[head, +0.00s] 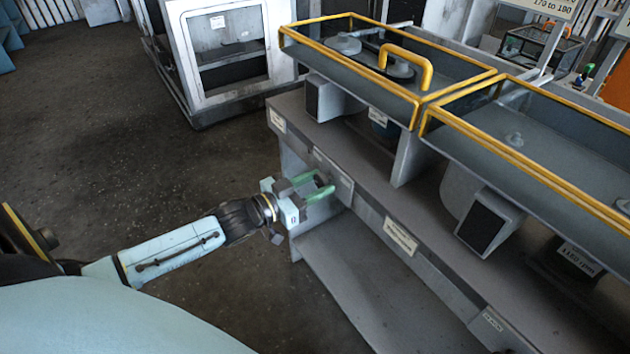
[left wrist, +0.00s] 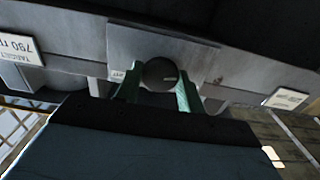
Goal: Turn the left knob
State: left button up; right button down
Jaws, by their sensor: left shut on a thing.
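The left knob (left wrist: 158,75) shows in the left wrist view as a round dark grey knob with a short pale mark, on a grey panel. My left gripper (left wrist: 157,92) has its two green fingers on either side of the knob, shut on it. In the head view my left gripper (head: 318,188) reaches the front face of the grey bench, and its fingers and body hide the knob there. My right gripper is in neither view.
The grey bench (head: 372,190) carries yellow-railed trays (head: 553,122) above. A label plate (head: 400,236) sits on its front edge. A white cabinet (head: 225,55) stands behind at the left. The floor left of the bench is clear.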

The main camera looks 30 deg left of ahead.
pick_arm(q)
jog(key=m+p, duration=0.1)
jog(key=m, duration=0.2)
jog(key=shift+r+p, duration=0.1)
jog(key=shift+p, duration=0.3)
jog(key=shift+m, duration=0.4)
jog(key=shift+m+p, duration=0.5)
jog(key=shift+m, duration=0.4)
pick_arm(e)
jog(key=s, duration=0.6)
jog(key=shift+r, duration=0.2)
pick_arm(q)
jog(key=shift+m, duration=0.3)
jog(key=o, duration=1)
jog(key=shift+c, duration=0.2)
jog(key=shift+s, duration=0.1)
jog(key=p+v, duration=0.2)
jog(key=v, duration=1.1)
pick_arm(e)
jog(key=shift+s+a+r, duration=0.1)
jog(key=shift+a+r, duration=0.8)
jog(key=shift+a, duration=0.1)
